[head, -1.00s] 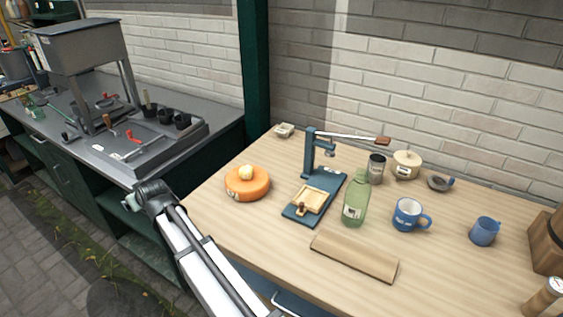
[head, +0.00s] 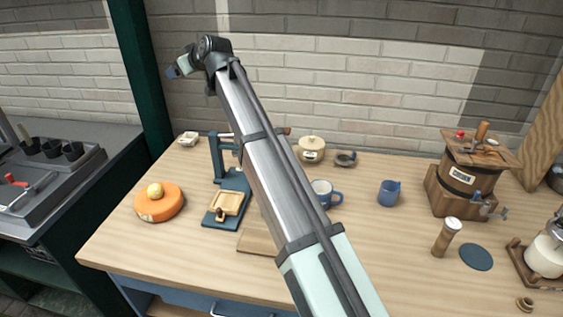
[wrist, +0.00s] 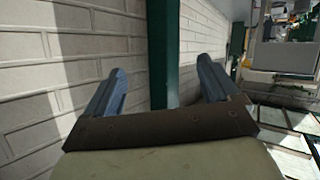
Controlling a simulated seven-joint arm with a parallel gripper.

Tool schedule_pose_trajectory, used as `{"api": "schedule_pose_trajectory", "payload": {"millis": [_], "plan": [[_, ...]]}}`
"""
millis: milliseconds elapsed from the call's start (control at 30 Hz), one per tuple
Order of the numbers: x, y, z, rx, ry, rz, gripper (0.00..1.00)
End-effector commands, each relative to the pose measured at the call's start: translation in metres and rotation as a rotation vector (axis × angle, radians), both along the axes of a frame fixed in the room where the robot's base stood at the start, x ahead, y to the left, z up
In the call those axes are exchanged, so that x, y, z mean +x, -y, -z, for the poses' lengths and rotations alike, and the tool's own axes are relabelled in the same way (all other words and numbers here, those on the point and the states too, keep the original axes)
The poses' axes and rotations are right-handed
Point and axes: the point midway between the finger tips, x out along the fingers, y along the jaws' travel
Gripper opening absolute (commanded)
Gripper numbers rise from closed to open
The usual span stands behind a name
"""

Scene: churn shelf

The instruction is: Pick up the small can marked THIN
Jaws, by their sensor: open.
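I cannot make out a can marked THIN at this moment. A small dark grey can with a pale label, left of the lidded cream pot (head: 311,149) a second ago, is now hidden behind my raised arm. Its label is too small to read. My gripper (head: 174,71) is high up at the upper left in the head view, in front of the brick wall and far from the tabletop. In the wrist view its two blue fingers (wrist: 160,85) are spread wide with nothing between them.
On the wooden table (head: 340,270) stand an orange disc (head: 160,205), a blue press (head: 228,185), a blue mug (head: 321,192), a blue cup (head: 389,193), a wooden churn (head: 465,170) and a shaker (head: 446,237). A green post (head: 140,75) is near my gripper.

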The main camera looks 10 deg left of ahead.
Motion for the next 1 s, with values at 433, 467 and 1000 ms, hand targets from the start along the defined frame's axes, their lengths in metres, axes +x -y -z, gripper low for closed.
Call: {"api": "schedule_pose_trajectory", "payload": {"millis": [433, 467, 1000], "plan": [[0.074, 0.230, 0.131, -0.546, -0.242, -0.124, 0.89], [0.073, 0.243, 0.142, -0.581, -0.271, -0.146, 0.89], [0.055, 0.313, 0.221, -0.759, -0.460, -0.301, 0.89]]}}
